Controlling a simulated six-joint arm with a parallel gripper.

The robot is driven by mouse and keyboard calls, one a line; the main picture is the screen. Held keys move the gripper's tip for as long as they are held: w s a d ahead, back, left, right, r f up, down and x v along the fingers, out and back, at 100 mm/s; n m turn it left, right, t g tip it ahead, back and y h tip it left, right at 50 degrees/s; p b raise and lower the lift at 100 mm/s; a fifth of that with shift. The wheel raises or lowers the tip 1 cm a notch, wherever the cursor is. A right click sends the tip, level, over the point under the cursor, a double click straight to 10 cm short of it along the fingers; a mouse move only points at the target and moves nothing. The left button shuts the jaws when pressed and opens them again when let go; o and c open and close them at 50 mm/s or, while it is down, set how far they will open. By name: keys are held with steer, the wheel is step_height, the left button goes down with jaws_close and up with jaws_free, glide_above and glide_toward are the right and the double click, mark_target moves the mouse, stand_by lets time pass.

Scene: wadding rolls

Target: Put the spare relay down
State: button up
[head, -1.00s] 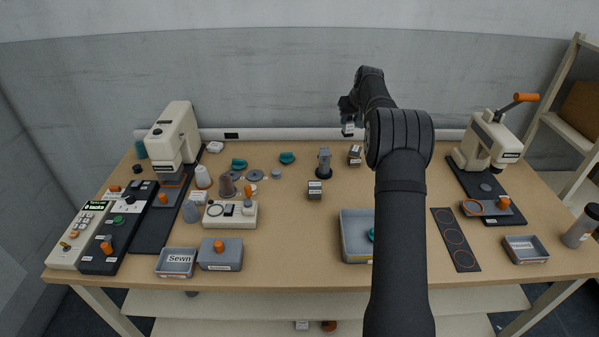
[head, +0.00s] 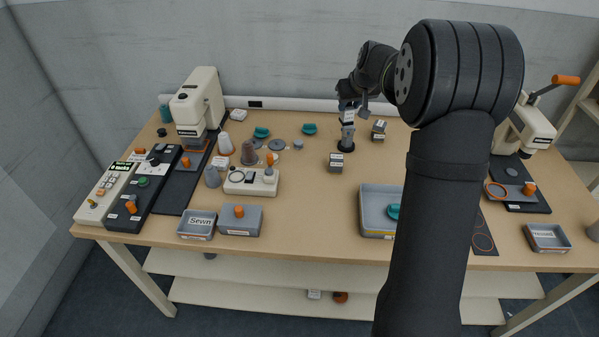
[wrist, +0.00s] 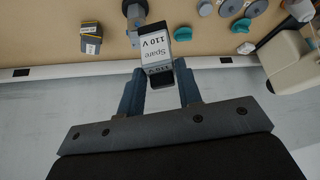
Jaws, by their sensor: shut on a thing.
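The spare relay (wrist: 156,48) is a small block with a white label reading "Spare 110 V" and a dark end. In the wrist view it sits between the two blue-grey fingers of my gripper (wrist: 160,82), which is shut on it. In the head view my gripper (head: 348,101) holds the relay (head: 348,116) above the back of the table. The grey post with a dark base (head: 346,145) stands directly below the relay in that picture; I cannot tell the gap.
A labelled grey box (head: 379,130) stands right of the post, and another (head: 336,162) in front of it. Teal pieces (head: 309,129) and grey discs (head: 277,145) lie left. A grey tray (head: 375,212) is at the front. Bare table lies left of the tray.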

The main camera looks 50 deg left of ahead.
steer(key=s+d, duration=0.4)
steer(key=s, duration=0.4)
steer(key=shift+n, duration=0.3)
steer(key=shift+s+a+f, duration=0.9)
steer(key=shift+a+f, duration=0.8)
steer(key=shift+f, duration=1.1)
steer(key=shift+s+a+f, duration=0.9)
steer(key=shift+a+f, duration=0.8)
steer(key=shift+f, duration=1.15)
steer(key=shift+s+a+f, duration=0.9)
steer(key=shift+a+f, duration=0.8)
steer(key=shift+f, duration=1.1)
steer(key=shift+f, duration=0.1)
steer(key=shift+f, duration=0.1)
steer(key=o, duration=1)
